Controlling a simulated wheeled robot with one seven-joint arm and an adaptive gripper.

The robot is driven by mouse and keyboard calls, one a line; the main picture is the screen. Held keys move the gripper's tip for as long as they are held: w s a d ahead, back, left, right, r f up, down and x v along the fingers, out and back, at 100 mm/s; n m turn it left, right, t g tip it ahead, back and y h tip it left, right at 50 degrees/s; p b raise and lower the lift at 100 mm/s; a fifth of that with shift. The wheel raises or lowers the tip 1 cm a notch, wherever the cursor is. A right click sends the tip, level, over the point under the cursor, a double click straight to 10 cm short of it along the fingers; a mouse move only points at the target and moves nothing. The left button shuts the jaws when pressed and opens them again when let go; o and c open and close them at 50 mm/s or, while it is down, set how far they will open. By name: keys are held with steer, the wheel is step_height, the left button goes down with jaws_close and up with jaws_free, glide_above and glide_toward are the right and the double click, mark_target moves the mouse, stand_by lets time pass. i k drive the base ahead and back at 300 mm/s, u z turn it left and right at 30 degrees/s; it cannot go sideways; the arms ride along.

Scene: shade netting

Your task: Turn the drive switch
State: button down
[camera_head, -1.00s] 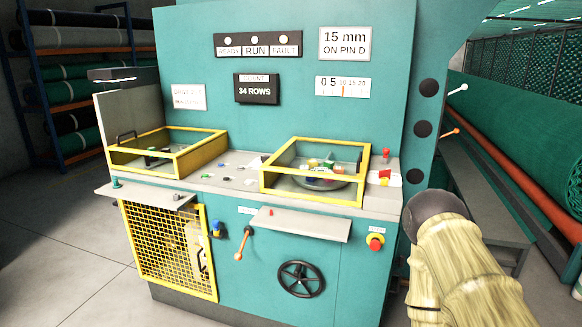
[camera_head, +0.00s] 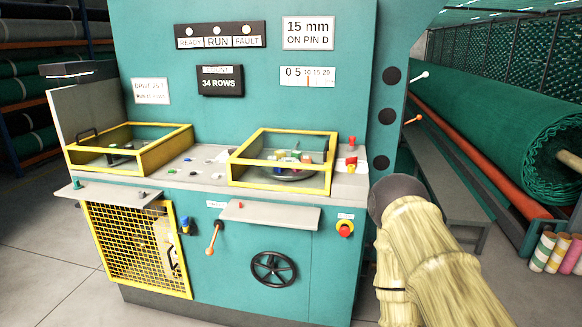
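The teal machine (camera_head: 215,120) fills the middle of the view. No label that I can read marks a drive switch, so I cannot tell which control it is. Low on the front are a blue knob (camera_head: 185,225) beside the yellow mesh guard and a lever with an orange handle (camera_head: 213,238), hanging down at a slant. My arm, in a pale sleeve, shows at the lower right, apart from these controls; my gripper is not visible.
Yellow-framed guards (camera_head: 128,148) and another (camera_head: 282,160) stand on the worktop. A grey shelf (camera_head: 262,215) juts out above a black handwheel (camera_head: 273,269). A grey bench (camera_head: 440,175) and a green netting roll (camera_head: 500,130) lie right. Floor at lower left is clear.

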mark_target(353, 160)
steer(key=z, duration=0.5)
steer(key=i, duration=0.95)
